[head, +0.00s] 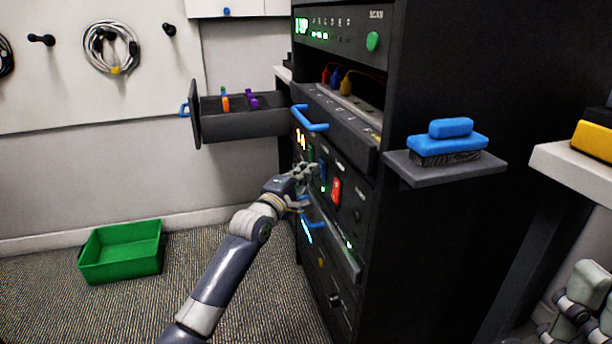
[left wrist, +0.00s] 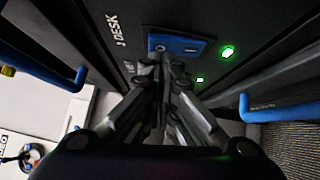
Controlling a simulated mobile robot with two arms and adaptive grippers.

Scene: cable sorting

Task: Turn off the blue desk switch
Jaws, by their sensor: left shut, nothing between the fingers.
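The blue desk switch (left wrist: 178,45) is a rocker on the dark panel beside the letters DESK in the left wrist view. A green light (left wrist: 228,52) glows to its right. In the head view the blue switch (head: 322,175) is partly covered by my left gripper (head: 314,172). The left gripper is shut and empty. Its fingertips (left wrist: 163,62) are at the lower edge of the switch in the left wrist view; I cannot tell whether they touch it. My right gripper (head: 584,303) shows partly at the lower right, its fingers unclear.
A red switch (head: 337,190) sits right of the blue one. Blue drawer handles (head: 309,119) stick out above and below the switches. An open drawer (head: 245,123) juts left. A blue brush (head: 450,141) rests on a side shelf (head: 445,170). A green bin (head: 122,251) stands on the floor.

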